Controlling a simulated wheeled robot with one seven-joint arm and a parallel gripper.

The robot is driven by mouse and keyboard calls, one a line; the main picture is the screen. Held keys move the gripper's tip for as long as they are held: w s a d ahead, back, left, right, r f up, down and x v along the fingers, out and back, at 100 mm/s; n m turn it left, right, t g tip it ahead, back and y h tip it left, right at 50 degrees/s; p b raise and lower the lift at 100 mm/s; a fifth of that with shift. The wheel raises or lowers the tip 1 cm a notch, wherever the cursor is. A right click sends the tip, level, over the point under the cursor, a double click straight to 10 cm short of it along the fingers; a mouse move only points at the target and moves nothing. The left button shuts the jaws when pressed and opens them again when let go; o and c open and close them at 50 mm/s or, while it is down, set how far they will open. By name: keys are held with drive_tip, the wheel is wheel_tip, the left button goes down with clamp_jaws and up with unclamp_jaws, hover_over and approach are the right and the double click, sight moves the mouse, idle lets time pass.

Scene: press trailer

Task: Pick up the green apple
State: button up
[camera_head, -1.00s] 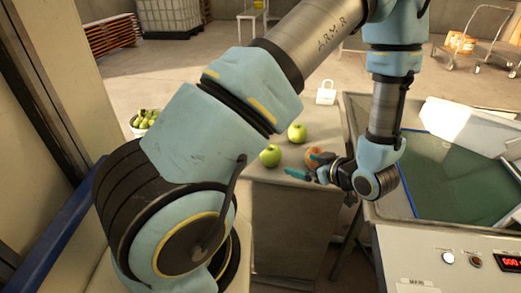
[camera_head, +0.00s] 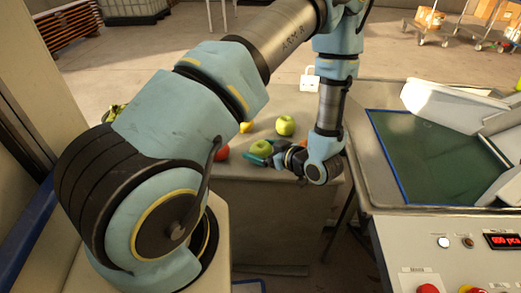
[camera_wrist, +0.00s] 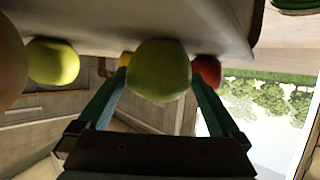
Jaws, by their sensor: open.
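Two green apples are on the grey table. The nearer green apple (camera_head: 260,147) is right at my gripper (camera_head: 264,157). In the wrist view this green apple (camera_wrist: 160,70) sits between the two teal fingers (camera_wrist: 160,84), which are open and spread to either side of it. I cannot tell whether either finger touches it. The other green apple (camera_head: 285,125) is farther back; in the wrist view it shows at the left (camera_wrist: 52,62), outside the fingers.
A red fruit (camera_head: 222,153) and a yellow fruit (camera_head: 246,127) are left of the apples. An orange fruit (camera_head: 303,144) is partly hidden behind my gripper. A white padlock-shaped item (camera_head: 309,80) stands behind. A green-bottomed tray (camera_head: 420,150) and a control panel (camera_head: 470,245) are at right.

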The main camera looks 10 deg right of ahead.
sight(255, 146)
drive_tip(key=shift+p+x, duration=0.45)
drive_tip(key=shift+x, duration=1.2)
drive_tip(key=c, duration=1.3)
drive_tip(key=shift+r, duration=0.15)
drive_tip(key=shift+r+b, duration=1.1)
drive_tip(key=shift+r, duration=3.75)
